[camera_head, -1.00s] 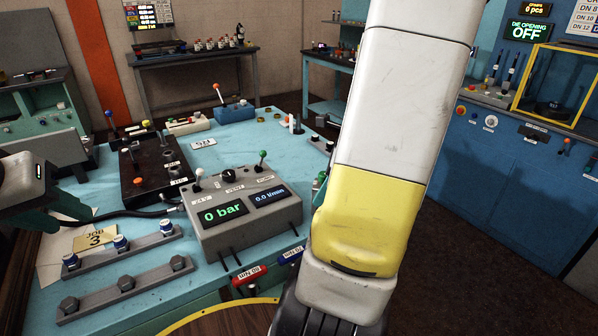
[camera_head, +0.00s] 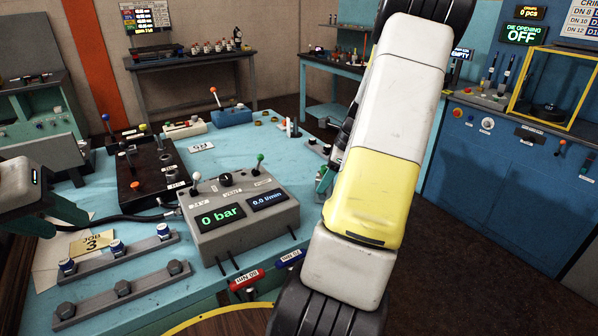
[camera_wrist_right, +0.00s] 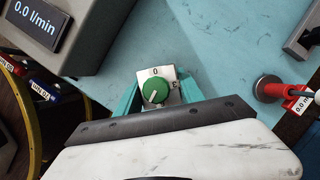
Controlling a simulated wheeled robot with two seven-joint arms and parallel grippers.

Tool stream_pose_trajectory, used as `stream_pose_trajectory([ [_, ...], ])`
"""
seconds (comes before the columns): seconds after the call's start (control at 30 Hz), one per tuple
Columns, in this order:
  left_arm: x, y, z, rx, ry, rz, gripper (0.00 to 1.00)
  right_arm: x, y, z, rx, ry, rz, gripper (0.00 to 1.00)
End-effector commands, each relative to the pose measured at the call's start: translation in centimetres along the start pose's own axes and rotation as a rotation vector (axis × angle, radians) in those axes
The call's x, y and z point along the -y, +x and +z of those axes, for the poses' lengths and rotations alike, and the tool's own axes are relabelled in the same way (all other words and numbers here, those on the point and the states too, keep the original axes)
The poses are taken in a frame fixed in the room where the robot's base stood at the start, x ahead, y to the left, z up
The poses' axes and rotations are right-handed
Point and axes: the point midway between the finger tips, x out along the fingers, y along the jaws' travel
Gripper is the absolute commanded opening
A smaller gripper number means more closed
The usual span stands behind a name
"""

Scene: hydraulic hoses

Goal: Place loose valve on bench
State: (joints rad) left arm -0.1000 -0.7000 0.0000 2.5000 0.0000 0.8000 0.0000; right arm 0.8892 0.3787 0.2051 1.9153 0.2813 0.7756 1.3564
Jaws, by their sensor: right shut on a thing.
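The loose valve (camera_wrist_right: 155,88) shows in the right wrist view as a green round knob with a white pointer and a pale plate marked 0. My right gripper (camera_wrist_right: 158,94) is shut on it, a teal finger on each side. In the head view my right gripper (camera_head: 325,179) is a small teal patch beside my arm, over the bench's right side; the valve is hidden there. I cannot tell whether the valve touches the bench. The bench (camera_head: 235,150) has a light blue top. My left gripper (camera_head: 60,212) is at the left edge, its jaws unclear.
A grey control box (camera_head: 240,218) reading 0 bar stands left of my right gripper. A black valve block (camera_head: 150,170) and fitting rails (camera_head: 120,250) lie further left. In the wrist view a red-handled item (camera_wrist_right: 275,88) is at right. Bare bench top lies around the valve.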

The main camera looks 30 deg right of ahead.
Motion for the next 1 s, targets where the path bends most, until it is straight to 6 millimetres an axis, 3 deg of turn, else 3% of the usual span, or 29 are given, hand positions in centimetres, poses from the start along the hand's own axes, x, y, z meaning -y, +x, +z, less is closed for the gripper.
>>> stream_pose_trajectory([
  [0.3,0.0,0.0,0.0,0.0,0.0,0.0,0.36,0.0,0.2,0.0,0.0,-0.002,-0.001,0.0],
  [0.33,0.0,0.0,0.0,0.0,0.0,0.0,0.36,0.0,0.2,-0.1,0.0,-0.002,-0.001,0.49],
  [0.43,0.0,0.0,0.0,0.0,0.0,0.0,0.36,0.0,0.2,0.0,0.0,-0.002,-0.001,0.67],
  [0.77,0.0,0.0,0.0,0.0,0.0,0.0,0.36,0.0,0.0,0.0,0.0,-0.002,-0.002,0.67],
  [0.87,0.0,0.0,0.0,0.0,0.0,0.0,0.36,0.1,-0.8,0.1,-0.001,-0.002,-0.004,0.67],
  [1.0,0.0,0.0,0.0,0.0,0.0,0.0,0.36,0.1,-3.2,0.1,-0.001,-0.003,-0.007,0.67],
])
